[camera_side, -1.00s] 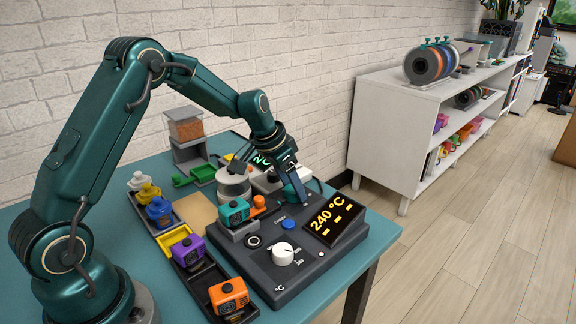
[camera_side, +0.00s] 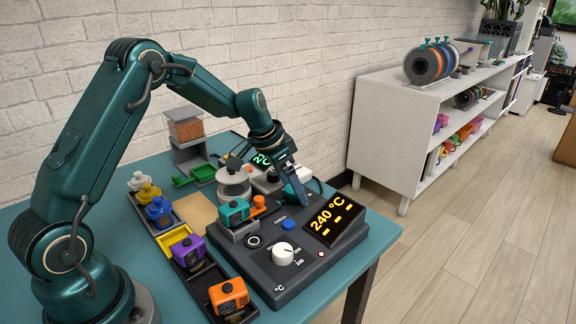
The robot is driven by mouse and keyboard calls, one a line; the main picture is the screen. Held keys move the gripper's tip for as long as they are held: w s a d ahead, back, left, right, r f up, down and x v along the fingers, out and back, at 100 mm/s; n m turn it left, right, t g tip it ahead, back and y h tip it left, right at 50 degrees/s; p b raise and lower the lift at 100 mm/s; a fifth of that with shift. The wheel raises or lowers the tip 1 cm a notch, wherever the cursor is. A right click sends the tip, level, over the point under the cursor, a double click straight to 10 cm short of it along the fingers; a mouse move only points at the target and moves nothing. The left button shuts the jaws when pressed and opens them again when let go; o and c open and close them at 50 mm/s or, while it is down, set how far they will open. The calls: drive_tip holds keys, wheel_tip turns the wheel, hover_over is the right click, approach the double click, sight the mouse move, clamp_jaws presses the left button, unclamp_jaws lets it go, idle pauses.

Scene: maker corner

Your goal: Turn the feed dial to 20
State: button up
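A white dial (camera_side: 283,253) with a °C scale sits on the front dark control box (camera_side: 262,277), beside a display (camera_side: 335,218) reading 240 °C. Behind it, a second, lighter unit carries a green-lit display (camera_side: 262,160), partly covered by my gripper; its digits look like 20, but I cannot read them fully. A small white knob-like part (camera_side: 273,175) shows beside my gripper there; I cannot tell whether it is the feed dial. My gripper (camera_side: 299,194) points down over the back of the control box, behind the blue check button (camera_side: 288,225). Its finger gap is not clear.
A tray with purple (camera_side: 189,250) and orange (camera_side: 229,295) blocks lies to the left. Colored bottles (camera_side: 158,209) stand further back. The table's right edge is close.

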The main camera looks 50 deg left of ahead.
sight(284, 200)
drive_tip(key=shift+v, duration=2.6)
